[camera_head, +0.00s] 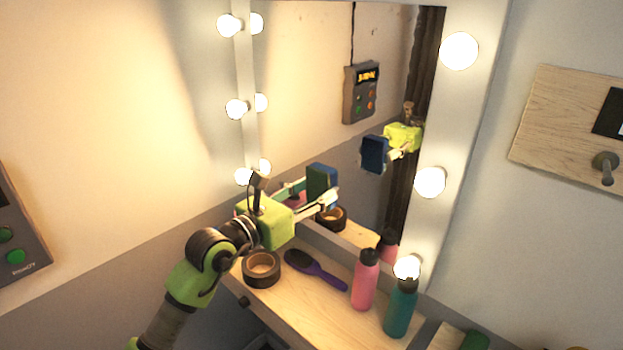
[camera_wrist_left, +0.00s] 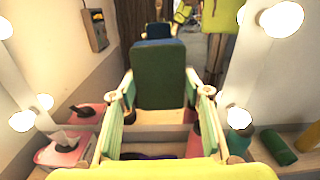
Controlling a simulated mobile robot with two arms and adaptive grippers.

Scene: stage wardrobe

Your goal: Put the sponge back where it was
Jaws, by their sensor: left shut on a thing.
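The sponge (camera_head: 322,183) is a dark block with a blue and a green side. My left gripper (camera_head: 327,199) is shut on it and holds it up in front of the mirror, above the shelf. In the left wrist view the sponge (camera_wrist_left: 158,75) shows its dark green face between the two fingers of the left gripper (camera_wrist_left: 160,92). The sponge and gripper also show as a reflection in the mirror (camera_head: 300,90). My right gripper is not in view.
On the wooden shelf (camera_head: 310,315) stand a black tape roll (camera_head: 262,284), a purple hairbrush (camera_head: 330,278), a pink bottle (camera_head: 365,282) and a teal bottle (camera_head: 401,310). A pink tissue box (camera_wrist_left: 62,156) shows at left in the wrist view. Lit bulbs line the mirror frame.

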